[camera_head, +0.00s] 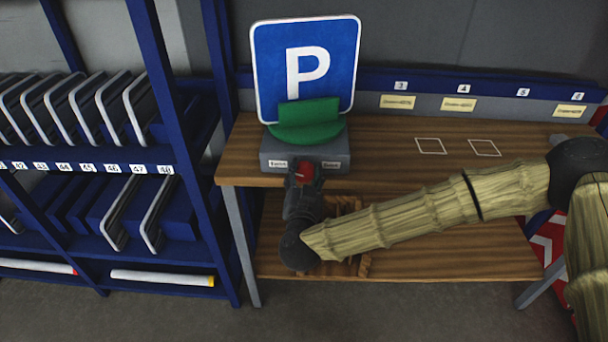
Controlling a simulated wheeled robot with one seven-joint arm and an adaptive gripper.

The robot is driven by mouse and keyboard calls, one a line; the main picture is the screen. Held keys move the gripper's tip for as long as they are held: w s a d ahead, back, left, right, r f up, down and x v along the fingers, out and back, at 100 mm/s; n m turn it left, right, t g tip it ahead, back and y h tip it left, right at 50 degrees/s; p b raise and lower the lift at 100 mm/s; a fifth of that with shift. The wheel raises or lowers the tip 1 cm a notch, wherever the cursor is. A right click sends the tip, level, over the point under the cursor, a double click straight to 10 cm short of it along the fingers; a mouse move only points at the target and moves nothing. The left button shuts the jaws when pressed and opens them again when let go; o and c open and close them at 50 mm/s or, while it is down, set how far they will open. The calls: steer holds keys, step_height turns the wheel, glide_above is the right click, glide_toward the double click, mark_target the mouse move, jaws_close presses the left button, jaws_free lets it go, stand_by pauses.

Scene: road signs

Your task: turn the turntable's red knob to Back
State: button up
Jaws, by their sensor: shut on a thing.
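The turntable has a grey base box (332,153) at the front left of the wooden workbench. A green round plate with an upright green holder (306,118) sits on it and bears a blue parking sign (268,62) with a white P, its face toward me. The red knob (304,173) is on the front of the base, between two small white labels (277,164). The labels' text is too small to read surely. My gripper (305,177) is at the front of the base, shut on the red knob and hiding part of it.
The wooden workbench (400,170) is clear to the right, with two white outlined squares (431,146). A blue rack (165,110) with grey-framed panels stands close at the left. A lower shelf (450,258) holds a wooden crate, partly behind my arm.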

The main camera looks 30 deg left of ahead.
steer(key=m, duration=0.4)
steer(key=shift+d+f+m+b, duration=0.1)
steer(key=shift+m+b, duration=0.25)
steer(key=shift+m, duration=0.05)
steer(key=m, duration=0.3)
steer(key=shift+w+f+m+b, duration=0.1)
steer(key=shift+m+b, duration=0.2)
steer(key=shift+b, duration=0.1)
steer(key=m+b, duration=0.1)
steer(key=m, duration=0.3)
steer(key=shift+d+f+m, duration=0.1)
steer(key=shift+f+m, duration=0.05)
steer(key=shift+m, duration=0.15)
steer(key=m+b, duration=0.1)
steer(key=m, duration=0.2)
steer(key=shift+f+m, duration=0.1)
steer(key=shift+m, duration=0.2)
steer(key=m+b, duration=0.2)
steer(key=m, duration=0.2)
steer(key=shift+f+m, duration=0.1)
steer(key=shift+m, duration=0.2)
steer(key=m+b, duration=0.1)
steer(key=m, duration=0.2)
steer(key=shift+f+m, duration=0.1)
steer(key=shift+m, duration=0.2)
steer(key=m+b, duration=0.2)
steer(key=m, duration=0.2)
steer(key=shift+a, duration=0.2)
steer(key=shift+m+b, duration=0.55)
steer(key=shift+m, duration=1.15)
